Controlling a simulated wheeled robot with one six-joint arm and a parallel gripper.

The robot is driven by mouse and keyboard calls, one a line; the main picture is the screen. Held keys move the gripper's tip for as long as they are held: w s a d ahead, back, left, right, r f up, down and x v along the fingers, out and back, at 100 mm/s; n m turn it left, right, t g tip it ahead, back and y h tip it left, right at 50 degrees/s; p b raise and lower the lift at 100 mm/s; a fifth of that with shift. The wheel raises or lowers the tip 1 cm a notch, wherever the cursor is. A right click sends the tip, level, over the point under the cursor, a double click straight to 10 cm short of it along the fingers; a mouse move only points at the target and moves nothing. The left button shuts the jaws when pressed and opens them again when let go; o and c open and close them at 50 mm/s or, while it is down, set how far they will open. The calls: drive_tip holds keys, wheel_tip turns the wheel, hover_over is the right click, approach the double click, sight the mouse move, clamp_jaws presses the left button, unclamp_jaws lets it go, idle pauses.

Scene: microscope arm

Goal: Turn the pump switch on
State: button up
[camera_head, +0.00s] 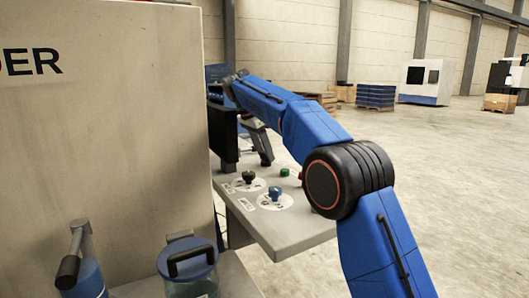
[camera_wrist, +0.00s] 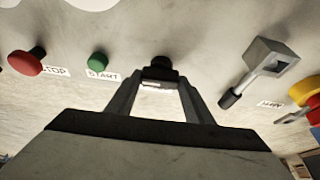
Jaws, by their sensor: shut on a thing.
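In the wrist view, my gripper (camera_wrist: 160,82) points at a panel with its two fingers on either side of a small black knob (camera_wrist: 160,68). It is shut on this knob. The knob's lower part and the white label below it lie between the fingers, and the label is too small to read. I cannot tell from the pictures whether this knob is the pump switch, or how far it is turned. In the head view my blue arm reaches to the far side of the grey bench, and the fingertips are not clear there.
In the wrist view, a red STOP button (camera_wrist: 25,62) and a green START button (camera_wrist: 98,62) are on the left. A grey lever (camera_wrist: 268,58) and a red-yellow switch (camera_wrist: 306,92) are on the right. The head view shows a blue knob (camera_head: 275,194) on the bench (camera_head: 290,236).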

drive_tip(key=shift+m, duration=0.3)
drive_tip(key=o, duration=1)
drive_tip(key=shift+o, duration=0.2)
